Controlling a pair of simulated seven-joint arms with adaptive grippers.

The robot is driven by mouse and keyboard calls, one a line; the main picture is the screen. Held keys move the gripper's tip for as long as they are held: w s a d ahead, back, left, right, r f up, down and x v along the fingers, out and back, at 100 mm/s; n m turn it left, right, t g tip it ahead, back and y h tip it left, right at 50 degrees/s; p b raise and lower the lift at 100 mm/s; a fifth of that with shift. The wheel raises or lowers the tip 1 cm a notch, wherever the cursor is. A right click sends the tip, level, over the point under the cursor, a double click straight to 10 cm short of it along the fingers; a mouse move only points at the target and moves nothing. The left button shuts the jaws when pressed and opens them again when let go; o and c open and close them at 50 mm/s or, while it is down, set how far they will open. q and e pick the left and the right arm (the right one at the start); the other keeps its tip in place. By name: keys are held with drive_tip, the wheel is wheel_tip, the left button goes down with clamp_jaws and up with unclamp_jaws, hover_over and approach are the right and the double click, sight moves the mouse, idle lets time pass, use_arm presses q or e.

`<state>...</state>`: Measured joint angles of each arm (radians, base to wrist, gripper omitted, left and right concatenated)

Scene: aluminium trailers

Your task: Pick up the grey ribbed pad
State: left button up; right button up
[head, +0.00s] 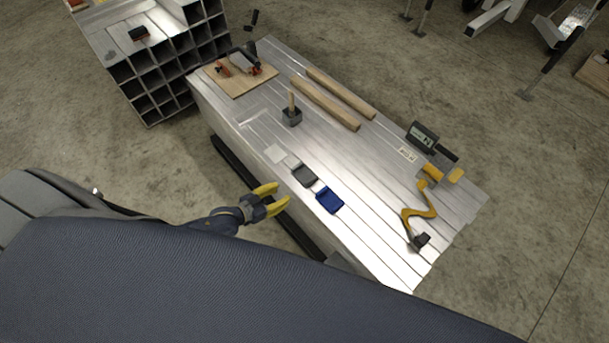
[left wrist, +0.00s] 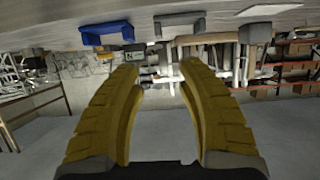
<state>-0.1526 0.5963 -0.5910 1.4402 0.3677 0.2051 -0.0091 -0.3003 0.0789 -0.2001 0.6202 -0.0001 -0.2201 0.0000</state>
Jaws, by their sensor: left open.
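The grey pad (head: 305,176) lies on the metal bench top (head: 375,160) near its front edge, between a paler grey piece and a blue pad (head: 329,200). Its ribs are too small to make out. My left gripper (head: 280,197) has yellow fingers and is open and empty, left of and below the pad in the head view, apart from it. In the left wrist view the open fingers (left wrist: 160,75) show with a gap between them. There the grey pad (left wrist: 178,20) is at the top, beyond the fingertips, right of the blue pad (left wrist: 105,32). My right gripper is not in view.
A mallet (head: 291,116) stands behind the pads, with two wooden bars (head: 325,103) beyond. A white sheet (head: 274,153) lies left of the grey pad. An orange-yellow curved tool (head: 420,213) lies at the right. The bench's front edge is between my left gripper and the pad.

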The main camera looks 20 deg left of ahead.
sight(311, 179)
use_arm(q)
drive_tip(key=shift+x, duration=7.9)
drive_tip(key=shift+f, duration=0.1)
clamp_jaws()
